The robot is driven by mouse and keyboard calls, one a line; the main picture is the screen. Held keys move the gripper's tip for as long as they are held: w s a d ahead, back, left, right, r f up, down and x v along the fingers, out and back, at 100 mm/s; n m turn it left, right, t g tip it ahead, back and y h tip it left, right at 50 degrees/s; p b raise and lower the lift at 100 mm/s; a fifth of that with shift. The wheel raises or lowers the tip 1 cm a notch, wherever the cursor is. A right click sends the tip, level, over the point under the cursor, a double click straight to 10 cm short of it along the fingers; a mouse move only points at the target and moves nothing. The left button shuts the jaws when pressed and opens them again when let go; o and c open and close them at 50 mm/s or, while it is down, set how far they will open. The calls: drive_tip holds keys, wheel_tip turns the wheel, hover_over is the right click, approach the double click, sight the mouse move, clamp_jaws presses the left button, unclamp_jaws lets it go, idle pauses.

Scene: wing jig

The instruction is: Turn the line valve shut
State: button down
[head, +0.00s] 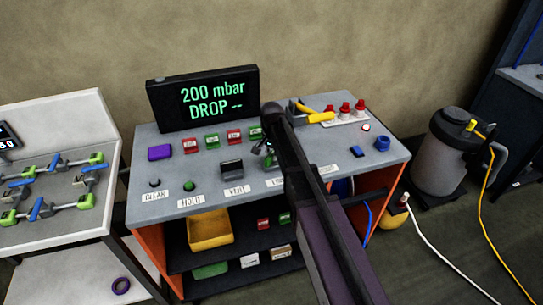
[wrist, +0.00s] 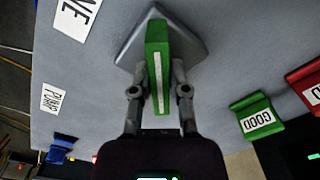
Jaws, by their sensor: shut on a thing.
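The line valve shows in the wrist view as a green handle (wrist: 158,55) with a white stripe, on a grey base plate (wrist: 190,47). The handle runs up and down in that picture. My gripper (wrist: 158,92) has one finger on each side of the handle and is shut on it. In the head view my gripper (head: 268,153) is at the valve on the grey bench top (head: 210,165), and my arm hides most of the valve. The label under it (wrist: 78,15) shows only the letters "NE" in the wrist view.
A display (head: 210,98) reads "200 mbar DROP --". Green and red blocks, such as one marked GOOD (wrist: 254,118), stand near the valve. A yellow-handled tool (head: 318,116) and red-topped items (head: 345,109) are at the back right. The PUMP label (wrist: 55,100) lies nearby.

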drive_tip(key=m, duration=0.4)
drive_tip(key=shift+m, duration=2.1)
drive_tip(key=c, duration=0.6)
unclamp_jaws()
drive_tip(key=shift+n, duration=0.3)
